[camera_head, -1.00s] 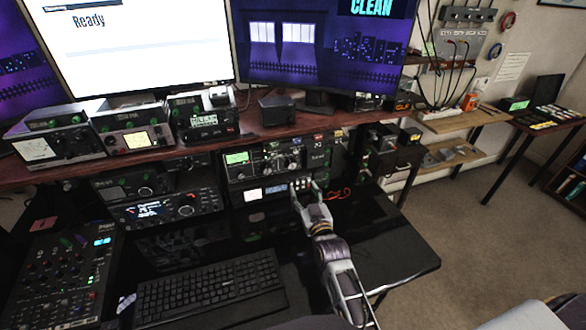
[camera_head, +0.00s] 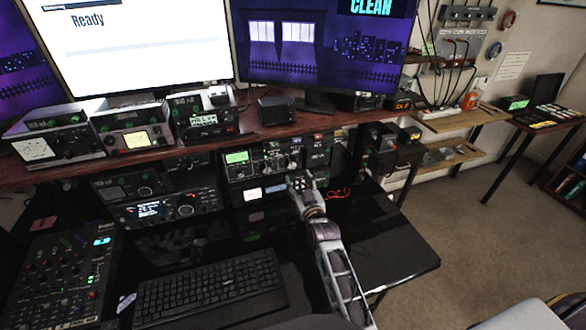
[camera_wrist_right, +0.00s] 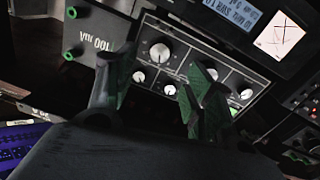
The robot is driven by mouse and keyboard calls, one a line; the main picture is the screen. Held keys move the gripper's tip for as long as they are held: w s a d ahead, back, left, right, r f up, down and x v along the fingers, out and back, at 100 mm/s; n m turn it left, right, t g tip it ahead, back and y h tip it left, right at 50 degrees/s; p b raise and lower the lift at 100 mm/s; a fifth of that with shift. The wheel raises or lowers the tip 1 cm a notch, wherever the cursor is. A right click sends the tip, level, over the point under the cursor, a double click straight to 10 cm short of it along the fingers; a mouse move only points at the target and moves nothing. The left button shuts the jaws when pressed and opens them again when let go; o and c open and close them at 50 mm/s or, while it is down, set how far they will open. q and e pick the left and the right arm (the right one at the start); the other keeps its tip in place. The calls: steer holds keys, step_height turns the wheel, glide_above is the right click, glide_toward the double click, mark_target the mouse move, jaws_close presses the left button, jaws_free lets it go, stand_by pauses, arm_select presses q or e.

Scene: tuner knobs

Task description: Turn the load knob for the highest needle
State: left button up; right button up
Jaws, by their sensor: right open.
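The tuner is a dark unit under the shelf, with a lit white meter (camera_head: 252,194) and a blue display beside it in the head view. In the right wrist view its grey knob panel (camera_wrist_right: 205,55) shows tilted, with several pale-faced knobs, a large one (camera_wrist_right: 160,52) at the upper left. The white meter with crossed needles (camera_wrist_right: 283,37) is at the upper right. My right gripper (camera_head: 301,180) is in front of the tuner's right part and covers knobs there. In the wrist view its green-padded fingers (camera_wrist_right: 158,90) stand apart with knobs between and behind them. I cannot read the knob labels.
Another radio with a green display (camera_head: 237,157) sits directly above. The wooden shelf edge (camera_head: 130,165) runs overhead. A keyboard (camera_head: 210,288) and a mixer (camera_head: 62,275) lie on the black desk, which is clear at right (camera_head: 395,250).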

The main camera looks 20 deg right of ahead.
mark_target(292, 165)
steer(key=shift+w, duration=4.15)
